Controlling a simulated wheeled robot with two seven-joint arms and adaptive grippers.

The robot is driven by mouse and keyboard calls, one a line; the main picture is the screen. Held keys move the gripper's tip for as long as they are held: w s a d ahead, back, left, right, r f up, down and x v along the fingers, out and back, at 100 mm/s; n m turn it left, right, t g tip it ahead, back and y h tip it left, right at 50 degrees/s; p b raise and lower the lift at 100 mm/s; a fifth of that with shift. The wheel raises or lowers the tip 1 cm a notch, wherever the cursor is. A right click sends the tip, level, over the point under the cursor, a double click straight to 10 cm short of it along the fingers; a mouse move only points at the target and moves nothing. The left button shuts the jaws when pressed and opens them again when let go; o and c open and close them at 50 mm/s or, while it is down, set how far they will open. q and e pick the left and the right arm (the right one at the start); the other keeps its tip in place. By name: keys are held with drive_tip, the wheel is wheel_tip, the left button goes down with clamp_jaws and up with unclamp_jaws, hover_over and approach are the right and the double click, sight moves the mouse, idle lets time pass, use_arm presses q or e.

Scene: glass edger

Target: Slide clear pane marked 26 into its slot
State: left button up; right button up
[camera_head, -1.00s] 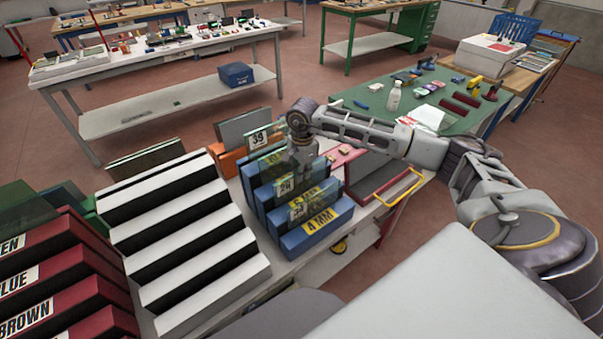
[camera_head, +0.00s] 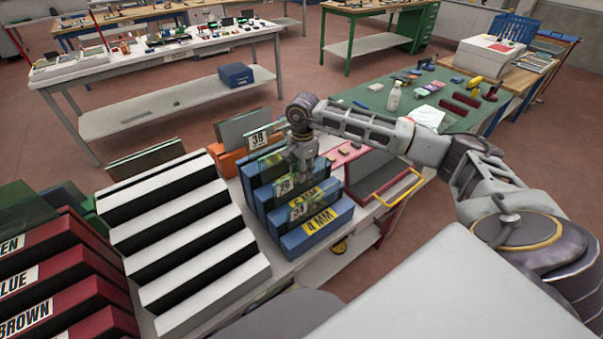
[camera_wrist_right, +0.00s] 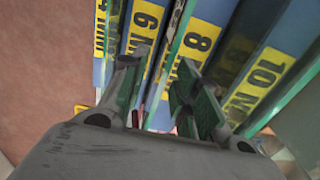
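The blue rack (camera_head: 318,236) holds upright clear panes in slots with yellow thickness labels; 4 MM reads clearly at its front. A pane tagged 26 or 28, too small to be sure, (camera_head: 285,186) stands in the rack's middle. Panes tagged 34 (camera_head: 297,213) and 39 (camera_head: 259,139) stand in front of and behind it. My right gripper (camera_head: 303,176) points down just above the middle pane. In the right wrist view its fingers (camera_wrist_right: 160,95) are apart, with a thin pane edge (camera_wrist_right: 172,55) between them, by the 6 MM and 8 MM labels. My left gripper is out of view.
A white stepped rack (camera_head: 190,230) stands left of the blue rack, and a dark red labelled rack (camera_head: 70,270) is beyond it. An orange holder (camera_head: 228,160) with a grey pane is behind. A red frame with a yellow handle (camera_head: 398,190) stands close on the right.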

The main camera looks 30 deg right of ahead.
wheel_tip(320, 180, up, 10)
drive_tip(key=shift+r, duration=0.15)
idle(0.4)
drive_tip(key=shift+s, duration=0.1)
idle(1.1)
